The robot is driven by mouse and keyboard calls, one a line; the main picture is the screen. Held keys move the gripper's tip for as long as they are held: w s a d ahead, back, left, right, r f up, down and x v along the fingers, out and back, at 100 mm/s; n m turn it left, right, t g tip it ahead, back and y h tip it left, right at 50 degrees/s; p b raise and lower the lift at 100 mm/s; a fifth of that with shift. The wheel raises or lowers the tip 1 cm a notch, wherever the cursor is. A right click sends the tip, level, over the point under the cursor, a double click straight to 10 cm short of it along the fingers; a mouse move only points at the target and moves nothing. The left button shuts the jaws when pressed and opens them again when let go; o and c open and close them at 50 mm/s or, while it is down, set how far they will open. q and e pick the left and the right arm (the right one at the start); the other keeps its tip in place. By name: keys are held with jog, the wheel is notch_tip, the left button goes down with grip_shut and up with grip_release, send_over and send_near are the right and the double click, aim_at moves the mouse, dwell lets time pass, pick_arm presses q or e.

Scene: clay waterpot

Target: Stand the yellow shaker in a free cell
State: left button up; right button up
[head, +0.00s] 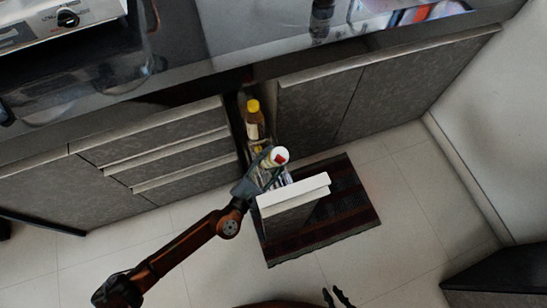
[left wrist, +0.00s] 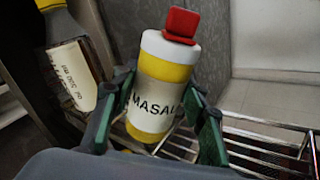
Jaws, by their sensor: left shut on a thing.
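The yellow shaker (left wrist: 158,88) has a white label reading "MASALA", a white top and a red cap. My left gripper (left wrist: 156,112) is shut on it, with a finger on each side. In the head view the shaker's white and red top (head: 279,156) shows at the left gripper (head: 270,168), over the narrow pull-out rack. The wire rack (left wrist: 262,143) shows below and behind the shaker; its cells are mostly hidden. I cannot tell whether the shaker touches the rack. My right gripper (head: 338,297) shows at the bottom edge, its dark fingers apart.
A bottle with a yellow cap (head: 253,119) stands in the back of the pull-out; it also shows in the left wrist view (left wrist: 72,62). The pull-out's white-topped front panel (head: 294,195) stands over a striped mat (head: 345,215). Grey cabinets (head: 350,95) flank the opening.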

pick_arm(q)
jog(key=shift+s+d+f, duration=0.25)
jog(key=o, duration=1.1)
jog(key=shift+d+f, duration=0.1)
jog(key=shift+d, duration=0.05)
jog(key=shift+o, duration=1.1)
jog(key=v, duration=1.2)
jog(key=shift+a, duration=0.2)
